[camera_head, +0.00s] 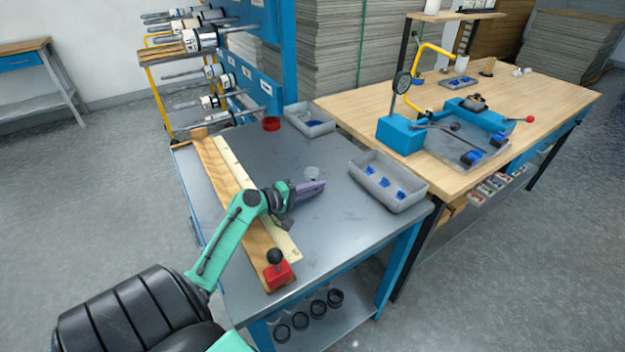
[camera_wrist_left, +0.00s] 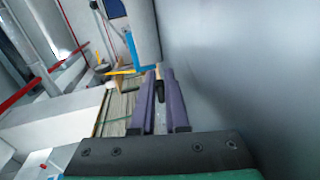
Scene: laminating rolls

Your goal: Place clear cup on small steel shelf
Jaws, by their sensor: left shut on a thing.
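A small clear cup (camera_head: 312,171) shows as a pale, see-through round shape over the grey steel table (camera_head: 270,150). My left gripper (camera_head: 322,186) has its purple fingers level at the cup, partly in front of it, and is shut on it. Whether the cup touches the tabletop I cannot tell. In the left wrist view the two fingers (camera_wrist_left: 163,97) are close together, with a small dark shape between them; the clear cup is hard to make out there. My right gripper is out of view.
A grey bin with blue parts (camera_head: 413,200) stands right of my gripper, another grey bin (camera_head: 325,128) and a red round container (camera_head: 271,124) farther back. A wooden board with a ruler (camera_head: 228,178) and red knob block (camera_head: 279,270) lies along the left.

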